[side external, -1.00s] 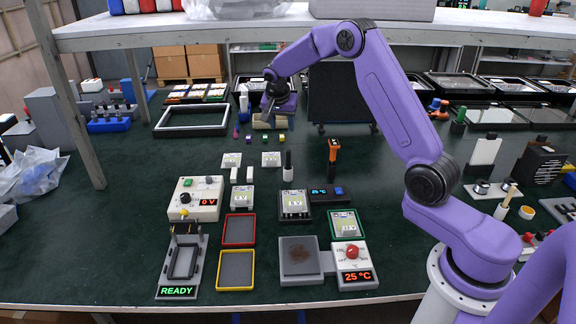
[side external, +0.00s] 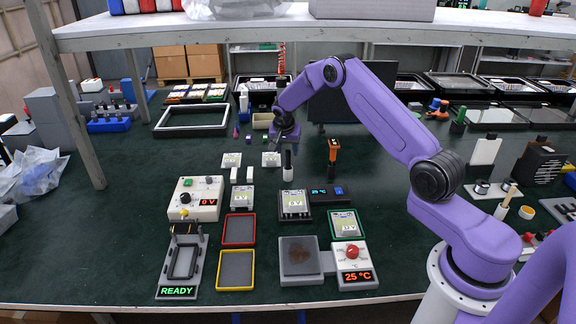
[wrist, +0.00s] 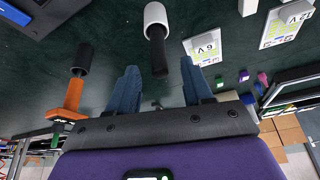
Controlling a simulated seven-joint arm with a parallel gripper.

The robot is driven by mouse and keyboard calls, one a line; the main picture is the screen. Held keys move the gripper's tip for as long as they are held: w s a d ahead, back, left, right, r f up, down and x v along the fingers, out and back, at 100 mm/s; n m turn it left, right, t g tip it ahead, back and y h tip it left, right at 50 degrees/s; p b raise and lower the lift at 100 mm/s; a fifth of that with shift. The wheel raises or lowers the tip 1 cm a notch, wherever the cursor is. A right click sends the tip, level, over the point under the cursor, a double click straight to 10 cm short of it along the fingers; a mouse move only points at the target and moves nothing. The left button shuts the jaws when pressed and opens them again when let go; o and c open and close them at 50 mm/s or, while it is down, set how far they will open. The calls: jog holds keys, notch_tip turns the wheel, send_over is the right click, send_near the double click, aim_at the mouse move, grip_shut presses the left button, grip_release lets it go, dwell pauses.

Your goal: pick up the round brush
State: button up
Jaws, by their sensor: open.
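The round brush (side external: 288,172) stands upright on the dark green table, with a black upper part and a white lower part. In the wrist view, the brush (wrist: 157,38) shows its black end pointing into the gap between my fingertips. My gripper (side external: 286,143) is just above the brush, pointing down. In the wrist view, my gripper (wrist: 160,72) has its two blue fingers spread on either side of the black end, with nothing clamped. I cannot tell how far the black end reaches between the fingers.
An orange and black tool (side external: 333,152) stands to the right, also in the wrist view (wrist: 75,95). White labelled blocks (side external: 271,159) lie to the left and behind. A block in a black tray (side external: 294,203) is in front. Open table lies at the far left.

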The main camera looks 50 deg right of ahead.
aim_at(288, 164)
jog(key=shift+x, duration=1.3)
grip_shut()
jog(key=shift+r, duration=0.15)
